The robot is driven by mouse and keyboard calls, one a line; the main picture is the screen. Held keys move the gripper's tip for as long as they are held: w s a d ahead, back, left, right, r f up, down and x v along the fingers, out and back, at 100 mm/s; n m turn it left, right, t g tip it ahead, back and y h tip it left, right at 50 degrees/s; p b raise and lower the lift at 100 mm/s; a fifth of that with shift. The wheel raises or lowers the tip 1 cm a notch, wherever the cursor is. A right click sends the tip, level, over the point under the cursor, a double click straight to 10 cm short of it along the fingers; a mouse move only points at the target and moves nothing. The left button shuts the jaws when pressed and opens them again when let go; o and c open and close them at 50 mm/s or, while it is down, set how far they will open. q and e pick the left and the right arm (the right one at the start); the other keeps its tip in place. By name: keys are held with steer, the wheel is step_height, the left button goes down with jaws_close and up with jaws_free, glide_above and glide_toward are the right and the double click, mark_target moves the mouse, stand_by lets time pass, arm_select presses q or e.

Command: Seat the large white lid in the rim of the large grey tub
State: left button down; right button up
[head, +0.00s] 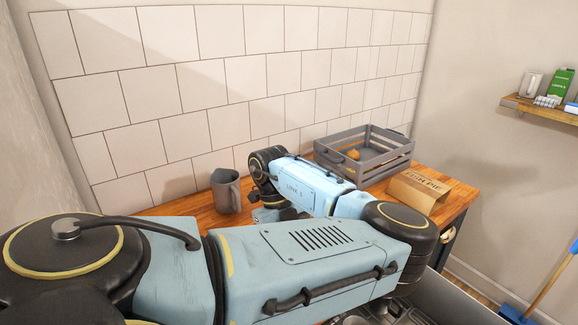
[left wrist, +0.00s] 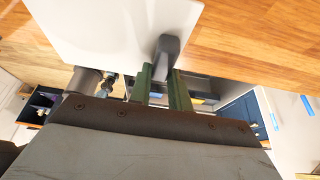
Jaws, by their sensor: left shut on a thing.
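The white lid (left wrist: 105,28) shows in the left wrist view as a flat pale panel with a dark grey handle (left wrist: 168,48). My left gripper (left wrist: 160,76) has its two green fingers on either side of this handle and is shut on it. The lid is cut off by the top of that view, and wooden worktop shows around it. In the head view my left arm covers the middle, and I cannot make out the lid there. I cannot identify the large grey tub in either view. My right gripper is not in view.
A grey mug (head: 226,190) stands on the wooden worktop (head: 186,208) near the tiled wall. A grey slatted crate (head: 369,165) with something orange inside stands at the back right. A brown carton (head: 418,190) lies in front of it. A shelf (head: 541,107) is on the right wall.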

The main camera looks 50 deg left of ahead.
arm_select(q)
steer(key=shift+f, duration=0.35)
steer(key=shift+r, duration=0.1)
steer(key=c, duration=1.2)
jaws_free()
steer(key=v, duration=1.3)
steer(key=shift+r+p, duration=0.2)
steer(key=shift+p, duration=0.25)
